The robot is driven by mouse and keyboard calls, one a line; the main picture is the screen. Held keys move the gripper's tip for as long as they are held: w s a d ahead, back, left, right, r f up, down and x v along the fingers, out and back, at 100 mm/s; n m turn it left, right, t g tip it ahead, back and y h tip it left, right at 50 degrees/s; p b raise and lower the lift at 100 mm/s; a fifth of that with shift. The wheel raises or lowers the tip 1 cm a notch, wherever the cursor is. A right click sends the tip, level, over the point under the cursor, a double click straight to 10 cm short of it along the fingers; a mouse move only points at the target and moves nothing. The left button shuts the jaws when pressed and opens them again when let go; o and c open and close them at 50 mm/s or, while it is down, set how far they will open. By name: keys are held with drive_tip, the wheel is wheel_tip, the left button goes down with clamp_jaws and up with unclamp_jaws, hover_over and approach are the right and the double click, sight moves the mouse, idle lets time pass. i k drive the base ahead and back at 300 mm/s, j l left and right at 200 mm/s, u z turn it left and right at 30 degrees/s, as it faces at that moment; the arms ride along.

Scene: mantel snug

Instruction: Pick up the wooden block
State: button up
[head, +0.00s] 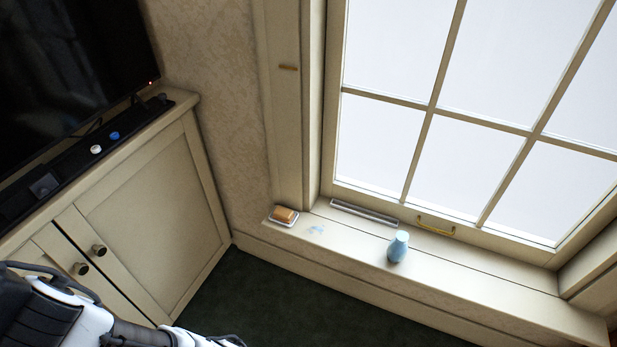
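An orange-brown block (285,214), which looks like the wooden block, sits in a small white dish (270,218) at the left end of the window sill. The block is small in this view, and I cannot make out its grain. Part of my arm shows at the bottom left, in front of the cabinet and well apart from the block. My gripper's fingers are not in view.
A pale blue vase (398,248) stands on the sill (475,278), right of the block. A flat bluish patch (317,229) lies between them. A cabinet (150,215) with a television (70,60) stands left. Dark floor (270,300) is clear below the sill.

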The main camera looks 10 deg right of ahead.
sight(282, 213)
drive_tip(key=i+l, duration=0.15)
drive_tip(key=i, duration=0.3)
drive_tip(key=i+l+u, duration=0.15)
drive_tip(key=i, duration=0.25)
